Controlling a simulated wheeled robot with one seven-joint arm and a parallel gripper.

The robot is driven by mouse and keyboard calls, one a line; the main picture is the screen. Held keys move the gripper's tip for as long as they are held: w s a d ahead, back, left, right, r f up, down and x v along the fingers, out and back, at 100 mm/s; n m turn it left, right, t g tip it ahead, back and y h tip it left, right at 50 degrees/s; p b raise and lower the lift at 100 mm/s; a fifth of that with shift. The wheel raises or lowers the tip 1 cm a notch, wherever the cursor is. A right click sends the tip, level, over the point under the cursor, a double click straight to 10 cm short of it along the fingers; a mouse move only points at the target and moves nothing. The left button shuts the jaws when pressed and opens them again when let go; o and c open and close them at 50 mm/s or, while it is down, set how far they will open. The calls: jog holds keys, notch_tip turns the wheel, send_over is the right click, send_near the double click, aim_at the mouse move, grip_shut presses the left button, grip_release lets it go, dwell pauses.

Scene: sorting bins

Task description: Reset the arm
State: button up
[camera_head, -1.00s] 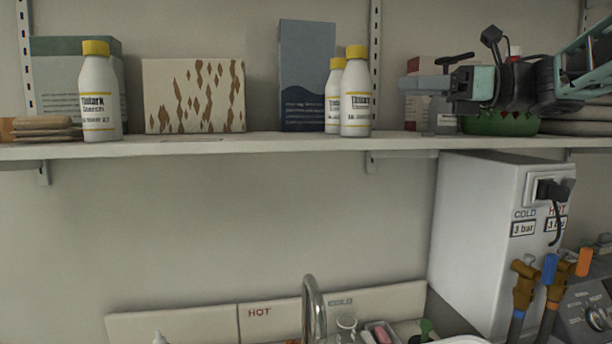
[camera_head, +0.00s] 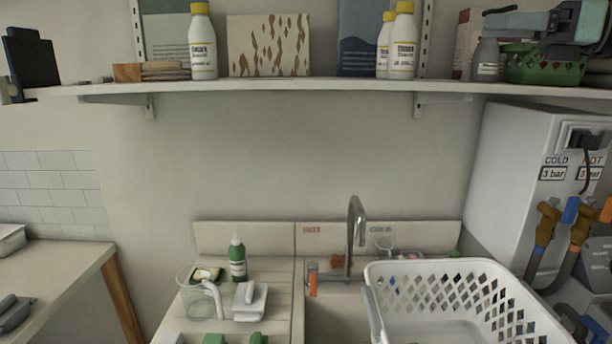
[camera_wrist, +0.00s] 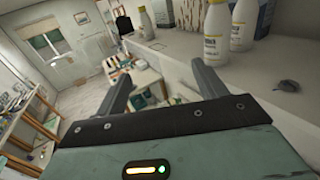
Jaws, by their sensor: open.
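My arm reaches in from the upper right of the head view. My gripper (camera_wrist: 160,82) shows in the wrist view with its two grey fingers spread apart and nothing between them. In the head view it is up at shelf height at the right, partly cut off by the top edge. The wrist view shows the white shelf top (camera_wrist: 280,65) along my gripper's right side, with white bottles ahead to the right.
The wall shelf (camera_head: 290,88) carries yellow-capped bottles (camera_head: 204,45), boxes and a green bowl (camera_head: 540,68) near my arm. Below are a sink with a tap (camera_head: 356,225), a white basket (camera_head: 375,300) and a white water unit (camera_head: 520,150). The wall between shelf and sink is bare.

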jog(key=w+a+f+m+t+h+b, duration=0.2)
jog(key=w+a+f+m+t+h, duration=0.5)
jog(key=m, duration=1)
jog(key=s+a+f+m+g+h+b, duration=0.1)
jog(key=s+a+f+m+g+h, duration=0.15)
jog(key=f+m, duration=0.5)
jog(key=s+a+f+m+g+h+b, duration=0.1)
jog(key=s+a+f+m+g, duration=0.2)
jog(key=f, duration=0.7)
jog(key=s+a+f+m+g+h, duration=0.1)
jog(key=s+f+m+g, duration=0.4)
jog(key=s+f, duration=0.5)
jog(key=s+a+f+m+g+h+b, duration=0.1)
jog(key=s+f+m+g+h, duration=0.2)
jog(key=s+f, duration=0.7)
jog(key=s+m+g, duration=0.2)
jog(key=s+m, duration=0.2)
jog(key=s, duration=0.4)
jog(key=shift+s+m, duration=0.3)
jog(key=shift+m, duration=0.05)
jog(key=shift+g+h, duration=0.25)
